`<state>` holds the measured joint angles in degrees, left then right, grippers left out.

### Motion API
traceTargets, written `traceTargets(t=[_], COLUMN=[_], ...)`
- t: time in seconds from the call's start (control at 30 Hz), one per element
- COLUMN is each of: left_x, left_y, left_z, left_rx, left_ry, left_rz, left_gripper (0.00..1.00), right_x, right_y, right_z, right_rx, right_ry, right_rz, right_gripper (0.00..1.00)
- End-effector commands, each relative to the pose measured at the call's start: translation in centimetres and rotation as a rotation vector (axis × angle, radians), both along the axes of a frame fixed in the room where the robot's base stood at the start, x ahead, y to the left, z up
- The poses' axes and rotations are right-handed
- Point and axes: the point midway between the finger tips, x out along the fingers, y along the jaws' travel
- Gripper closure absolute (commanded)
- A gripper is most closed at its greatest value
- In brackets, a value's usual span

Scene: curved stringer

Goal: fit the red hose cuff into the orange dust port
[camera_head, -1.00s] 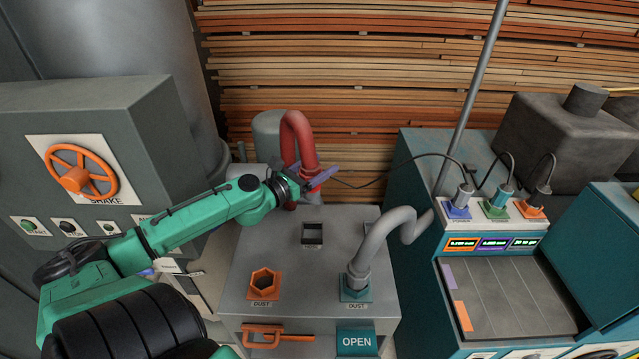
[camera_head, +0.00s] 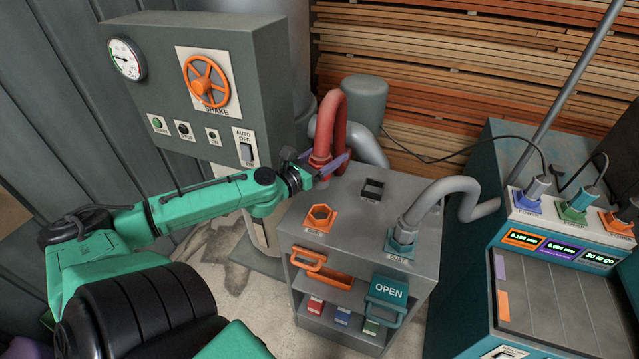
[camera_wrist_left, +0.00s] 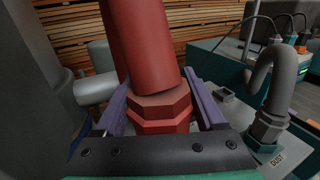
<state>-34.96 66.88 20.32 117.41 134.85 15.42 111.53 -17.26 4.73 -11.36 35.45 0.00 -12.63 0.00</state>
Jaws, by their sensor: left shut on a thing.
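The red hose (camera_head: 331,115) bends over in an arch, and its cuff (camera_head: 320,161) is between the purple fingers of my left gripper (camera_head: 328,167). The left gripper is shut on the cuff; in the left wrist view the hexagonal red cuff (camera_wrist_left: 160,108) sits between both fingers. The orange dust port (camera_head: 320,217) is an open hexagonal socket on top of the grey cabinet. It looks empty. The cuff is behind the port and apart from it. The port does not show in the left wrist view. My right gripper is not in view.
A grey hose (camera_head: 440,191) rises from the teal dust port (camera_head: 401,242) right of the orange one. A small dark square opening (camera_head: 372,188) is in the cabinet top (camera_head: 350,240). The grey control box (camera_head: 262,70) with an orange wheel stands behind my left arm.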

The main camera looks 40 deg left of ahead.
Motion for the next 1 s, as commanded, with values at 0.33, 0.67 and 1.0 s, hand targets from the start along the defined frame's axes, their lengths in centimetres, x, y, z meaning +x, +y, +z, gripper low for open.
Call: traceTargets(t=[0.33, 0.67, 1.0], left_x=[0.0, 0.0, -0.1], left_y=[-0.1, -0.1, -0.1], left_z=[-9.7, -13.6, -13.9], left_rx=[-0.003, 0.001, 0.0], left_ry=[-0.003, -0.001, 0.0], left_rz=[0.0, -0.002, -0.001], left_gripper=[0.92, 0.92, 0.05], right_x=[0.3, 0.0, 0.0], right_y=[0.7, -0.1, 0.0], right_z=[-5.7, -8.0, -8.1], right_rx=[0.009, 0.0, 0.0], right_ry=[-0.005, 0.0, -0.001], right_rz=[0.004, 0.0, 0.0], right_gripper=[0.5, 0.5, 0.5])
